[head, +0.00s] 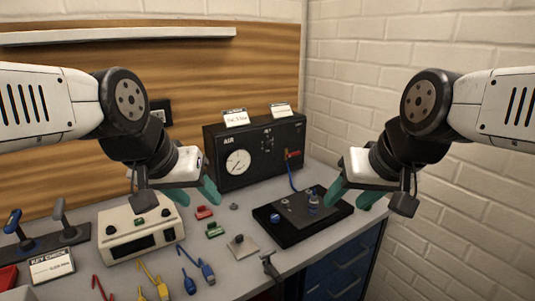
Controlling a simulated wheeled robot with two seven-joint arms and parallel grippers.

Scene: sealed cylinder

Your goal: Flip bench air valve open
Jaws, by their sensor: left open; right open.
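The bench air panel (263,174) is a black box marked AIR against the wooden backboard. It has a round white gauge (238,162) on its left. The air valve's small red lever (292,154) is at its right side and looks roughly horizontal. A blue hose (291,178) hangs below the lever to the bench. My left gripper (192,195), with teal fingers, is open and empty, in front and left of the panel. My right gripper (352,195) is open and empty, to the right of the lever and apart from it.
A black tray (277,236) with metal fittings lies below my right gripper. A beige instrument box (115,247) stands under my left gripper. Red and green small parts, a grey plate (242,247) and coloured cables lie at the front. A white brick wall (470,150) bounds the right.

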